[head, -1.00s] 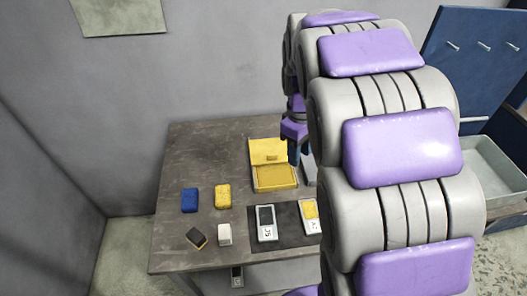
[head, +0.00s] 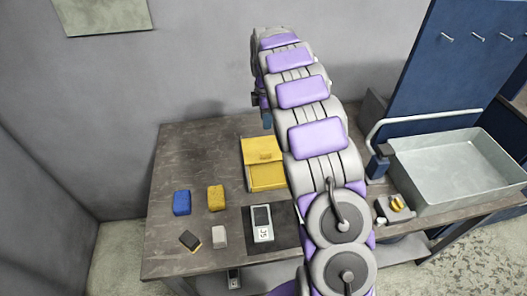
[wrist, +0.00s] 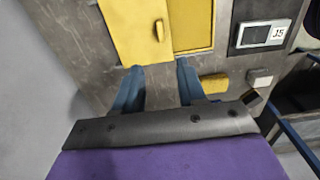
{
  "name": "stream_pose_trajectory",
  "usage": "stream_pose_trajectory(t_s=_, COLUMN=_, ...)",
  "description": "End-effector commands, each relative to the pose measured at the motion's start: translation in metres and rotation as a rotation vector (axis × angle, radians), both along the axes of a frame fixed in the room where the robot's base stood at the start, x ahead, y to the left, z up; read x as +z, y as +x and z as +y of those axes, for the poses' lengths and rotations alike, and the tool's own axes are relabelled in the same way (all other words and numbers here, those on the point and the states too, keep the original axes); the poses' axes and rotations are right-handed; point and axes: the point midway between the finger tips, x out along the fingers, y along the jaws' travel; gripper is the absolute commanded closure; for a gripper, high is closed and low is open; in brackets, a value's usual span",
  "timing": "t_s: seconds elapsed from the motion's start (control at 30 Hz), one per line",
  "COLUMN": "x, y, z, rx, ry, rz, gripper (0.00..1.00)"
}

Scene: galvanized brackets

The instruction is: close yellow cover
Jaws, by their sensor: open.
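The box's interior shows, so the cover is open. In the wrist view, the cover (wrist: 135,28) with its handle is at the top, beside the open box (wrist: 192,25). My gripper (wrist: 158,72) is open and empty, with bare table seen between its blue fingers. Its tips point toward the cover's near edge; I cannot tell whether they touch. In the head view my arm hides most of the gripper and the box's right edge.
Blue (head: 182,202) and yellow (head: 216,197) sponges, a black block (head: 190,240) and a white block (head: 220,237) lie at front left. A meter (head: 262,222) lies on a dark mat (head: 288,237). A grey tray (head: 455,168) stands right. The table's back left is clear.

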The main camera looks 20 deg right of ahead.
Motion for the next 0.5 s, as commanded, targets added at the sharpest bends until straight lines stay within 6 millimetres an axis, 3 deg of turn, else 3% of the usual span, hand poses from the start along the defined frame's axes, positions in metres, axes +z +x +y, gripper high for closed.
stream_pose_trajectory(t_s=0.5, x=-0.099, y=-0.002, z=0.000, rx=-0.002, ry=0.000, rz=0.006, gripper=0.60)
